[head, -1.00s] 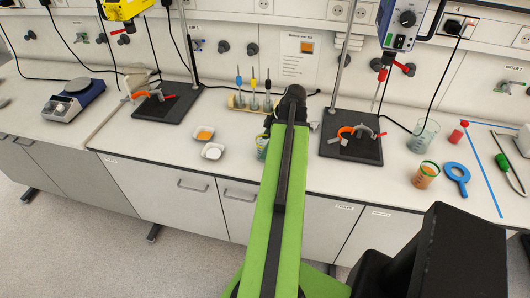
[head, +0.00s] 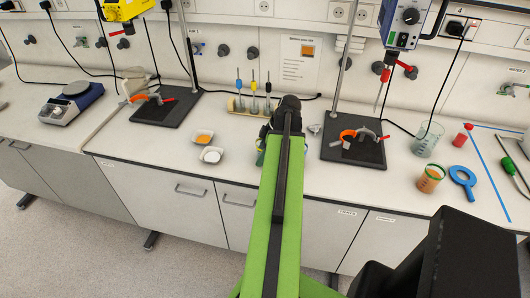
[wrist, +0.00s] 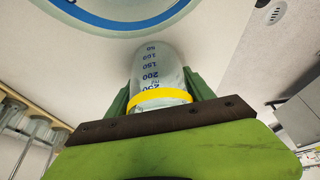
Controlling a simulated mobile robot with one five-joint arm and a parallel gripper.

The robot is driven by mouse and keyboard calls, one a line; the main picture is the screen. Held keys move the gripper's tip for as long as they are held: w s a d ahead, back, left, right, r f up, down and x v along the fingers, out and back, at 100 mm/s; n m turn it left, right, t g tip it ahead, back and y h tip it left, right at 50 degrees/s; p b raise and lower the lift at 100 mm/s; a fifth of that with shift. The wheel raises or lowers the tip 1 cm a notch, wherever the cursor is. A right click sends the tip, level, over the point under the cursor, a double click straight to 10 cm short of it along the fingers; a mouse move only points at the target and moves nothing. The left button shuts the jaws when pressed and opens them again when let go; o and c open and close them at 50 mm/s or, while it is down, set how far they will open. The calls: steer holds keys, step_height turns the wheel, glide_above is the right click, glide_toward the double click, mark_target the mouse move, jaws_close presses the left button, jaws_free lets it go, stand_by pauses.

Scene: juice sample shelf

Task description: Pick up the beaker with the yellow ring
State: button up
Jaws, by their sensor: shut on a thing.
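The clear beaker with the yellow ring (wrist: 157,75) is between the fingers of my gripper (wrist: 160,85) in the wrist view. Its blue volume marks face the camera, and the yellow ring is at the end near my palm. My gripper is shut on it. In the head view my green arm hides the gripper and most of what it holds. Only a sliver of glass (head: 261,158) shows left of the arm. I cannot tell whether the beaker touches the bench.
Two small dishes (head: 204,136) (head: 211,155) lie left of my arm. A pipette rack (head: 240,104) stands behind. A round blue-rimmed thing (wrist: 110,24) shows beyond the held beaker.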

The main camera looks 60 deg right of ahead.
steer(key=shift+c, duration=0.9)
steer(key=shift+r, duration=0.15)
